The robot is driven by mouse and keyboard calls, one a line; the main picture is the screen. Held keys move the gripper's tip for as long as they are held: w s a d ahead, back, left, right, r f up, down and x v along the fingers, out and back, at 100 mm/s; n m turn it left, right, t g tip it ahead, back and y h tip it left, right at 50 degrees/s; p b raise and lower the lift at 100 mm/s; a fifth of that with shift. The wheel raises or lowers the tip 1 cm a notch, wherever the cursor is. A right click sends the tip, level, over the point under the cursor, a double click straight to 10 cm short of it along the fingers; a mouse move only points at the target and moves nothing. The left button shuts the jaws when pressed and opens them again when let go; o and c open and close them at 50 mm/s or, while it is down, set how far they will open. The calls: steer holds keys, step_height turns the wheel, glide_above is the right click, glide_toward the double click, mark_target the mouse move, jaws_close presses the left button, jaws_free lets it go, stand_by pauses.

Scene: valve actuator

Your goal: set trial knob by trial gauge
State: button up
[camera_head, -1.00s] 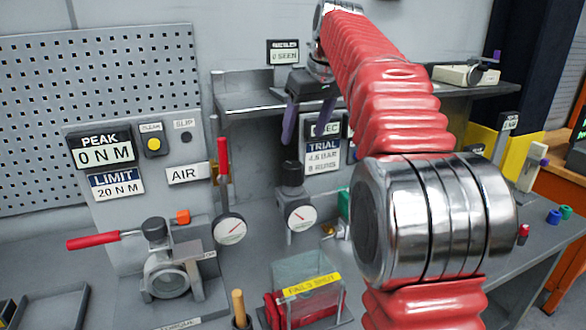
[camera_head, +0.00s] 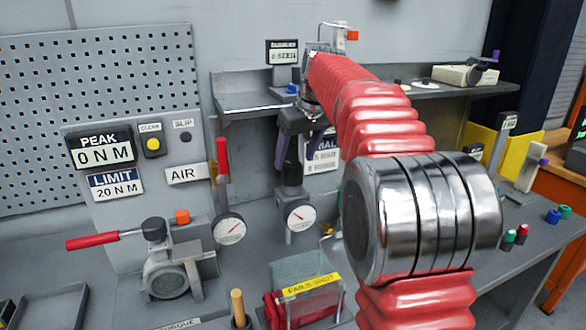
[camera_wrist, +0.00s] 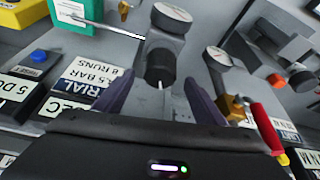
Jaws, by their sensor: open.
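The trial knob (camera_head: 292,173) is a dark upright cylinder on a grey regulator body, above the trial gauge (camera_head: 299,217), a round white dial with a red needle. My gripper (camera_head: 297,148) points down over the knob, its purple fingers open and empty. In the wrist view the knob (camera_wrist: 160,68) lies between the open fingers of my gripper (camera_wrist: 160,98), with a gap on both sides. The trial gauge (camera_wrist: 172,17) is seen there at a steep angle, so its reading is hidden. The TRIAL placard (camera_wrist: 84,80) reads 4.5 bar; my arm partly covers it in the head view.
A second gauge (camera_head: 230,230) and a red-handled air valve (camera_head: 222,160) stand left of the knob. A shelf (camera_head: 245,105) runs behind my arm. A clear box with a yellow label (camera_head: 311,284) sits below on the bench. The bench front left of it holds a clamp-like fixture (camera_head: 168,275).

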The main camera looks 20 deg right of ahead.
mark_target(293, 165)
steer(key=x, duration=0.5)
steer(key=shift+c, duration=0.3)
steer(key=c, duration=0.9)
steer(key=shift+d, duration=0.15)
steer(key=shift+c, duration=0.5)
